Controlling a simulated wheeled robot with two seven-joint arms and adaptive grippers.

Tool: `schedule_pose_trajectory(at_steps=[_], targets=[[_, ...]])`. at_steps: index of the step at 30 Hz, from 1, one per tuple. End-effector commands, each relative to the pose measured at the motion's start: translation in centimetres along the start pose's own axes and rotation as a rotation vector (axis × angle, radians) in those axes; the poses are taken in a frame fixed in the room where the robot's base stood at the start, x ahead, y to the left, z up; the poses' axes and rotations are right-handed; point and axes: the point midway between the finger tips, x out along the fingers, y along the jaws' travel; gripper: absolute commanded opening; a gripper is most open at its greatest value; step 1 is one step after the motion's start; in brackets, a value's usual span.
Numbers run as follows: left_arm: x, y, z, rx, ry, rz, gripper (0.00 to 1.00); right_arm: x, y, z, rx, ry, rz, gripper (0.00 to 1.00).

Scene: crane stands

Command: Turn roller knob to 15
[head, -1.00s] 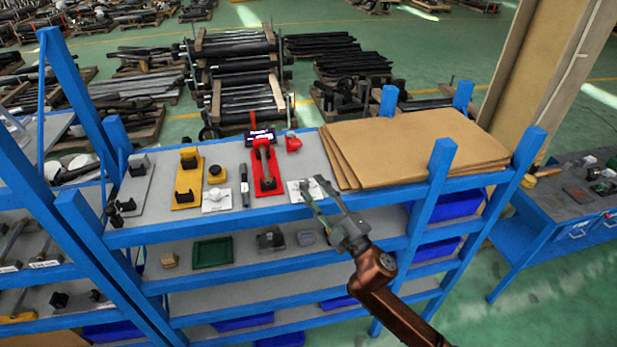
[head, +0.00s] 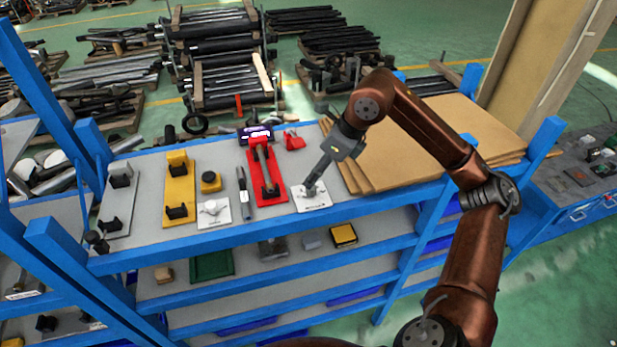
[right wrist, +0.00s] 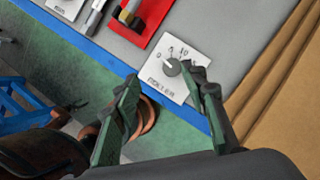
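A white plate (head: 326,200) with a small grey round knob lies on the shelf top near its front edge, right of the red stand. The right wrist view shows this plate (right wrist: 158,80) and its knob (right wrist: 172,68), with dial marks around the knob and a label too small to read surely. My right gripper (head: 312,184) reaches down over the plate from the upper right. In the wrist view its green fingers (right wrist: 160,78) are apart; the knob is close to the right fingertip. I cannot tell whether they touch. My left gripper is not in view.
A red stand (head: 253,178) and a second white plate with a knob (head: 213,214) are to the left. Yellow (head: 179,205) and grey (head: 118,212) stands are farther left. Stacked brown cardboard (head: 420,140) lies close on the right. The blue shelf edge (head: 270,224) runs in front.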

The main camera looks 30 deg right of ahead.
Motion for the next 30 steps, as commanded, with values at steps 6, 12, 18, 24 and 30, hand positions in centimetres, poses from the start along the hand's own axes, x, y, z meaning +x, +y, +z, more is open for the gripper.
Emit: schedule_pose_trajectory(at_steps=[6,12,18,24,30], targets=[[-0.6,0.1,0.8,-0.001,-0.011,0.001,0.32,0.2,-1.5,-1.4,0.021,0.041,-0.047,0.4],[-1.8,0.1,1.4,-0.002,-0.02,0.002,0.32,3.2,-1.6,-1.7,0.024,0.039,-0.045,0.4],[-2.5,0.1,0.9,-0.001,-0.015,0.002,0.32,5.7,-1.7,-1.6,0.022,0.036,-0.045,0.4],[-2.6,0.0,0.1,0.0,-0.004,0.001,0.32,6.6,-1.6,-1.6,0.02,0.035,-0.044,0.4],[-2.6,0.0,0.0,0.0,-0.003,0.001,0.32,6.7,-1.6,-1.6,0.019,0.035,-0.044,0.39]])
